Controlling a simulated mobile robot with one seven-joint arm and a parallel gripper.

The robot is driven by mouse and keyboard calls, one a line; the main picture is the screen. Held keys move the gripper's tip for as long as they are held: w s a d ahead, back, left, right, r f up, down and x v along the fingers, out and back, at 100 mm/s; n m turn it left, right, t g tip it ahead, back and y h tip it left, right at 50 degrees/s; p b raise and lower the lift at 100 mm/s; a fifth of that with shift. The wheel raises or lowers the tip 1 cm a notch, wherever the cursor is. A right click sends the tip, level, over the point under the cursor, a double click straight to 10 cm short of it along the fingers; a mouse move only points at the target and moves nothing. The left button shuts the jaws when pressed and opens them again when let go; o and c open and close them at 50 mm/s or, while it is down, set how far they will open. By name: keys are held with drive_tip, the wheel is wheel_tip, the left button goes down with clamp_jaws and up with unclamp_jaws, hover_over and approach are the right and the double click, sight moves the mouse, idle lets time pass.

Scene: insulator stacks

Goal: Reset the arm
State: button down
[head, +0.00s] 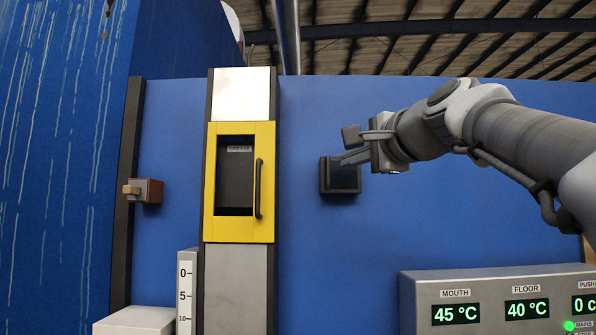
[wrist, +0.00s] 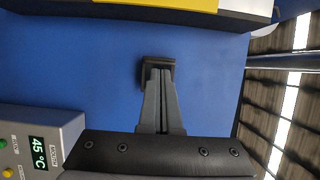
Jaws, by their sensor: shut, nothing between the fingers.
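My gripper (head: 343,158) reaches in from the right in the head view, in front of the blue wall. Its fingers are shut with nothing between them, and they also show together in the wrist view (wrist: 160,80). Beyond the fingertips is a small dark square box (head: 340,175) on the wall. In the wrist view the fingers partly cover this box (wrist: 157,62). I cannot tell whether the fingertips touch it.
A yellow-framed door (head: 239,130) with a black handle (head: 258,188) stands left of my gripper. A grey display panel (head: 412,310) is at lower right. A small brown wall fitting (head: 154,191) is at far left. The blue wall (head: 330,235) below my gripper is clear.

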drive_tip(key=shift+s, duration=0.55)
drive_tip(key=s+f+n+g+h, duration=0.1)
drive_tip(key=s+f+n+g, duration=0.2)
drive_tip(key=f, duration=1.3)
drive_tip(key=s+f+n+g+h, duration=0.2)
drive_tip(key=s+f+n+g, duration=0.2)
drive_tip(key=s+f, duration=0.8)
drive_tip(key=s+d+f+n+g+h, duration=0.1)
drive_tip(key=s+f+n+g, duration=0.3)
drive_tip(key=f, duration=1.6)
drive_tip(key=s+n+h, duration=0.1)
drive_tip(key=s+n, duration=0.2)
drive_tip(key=s, duration=0.1)
drive_tip(key=shift+s+f+n, duration=0.15)
drive_tip(key=shift+f+n, duration=0.15)
drive_tip(key=shift+f, duration=0.05)
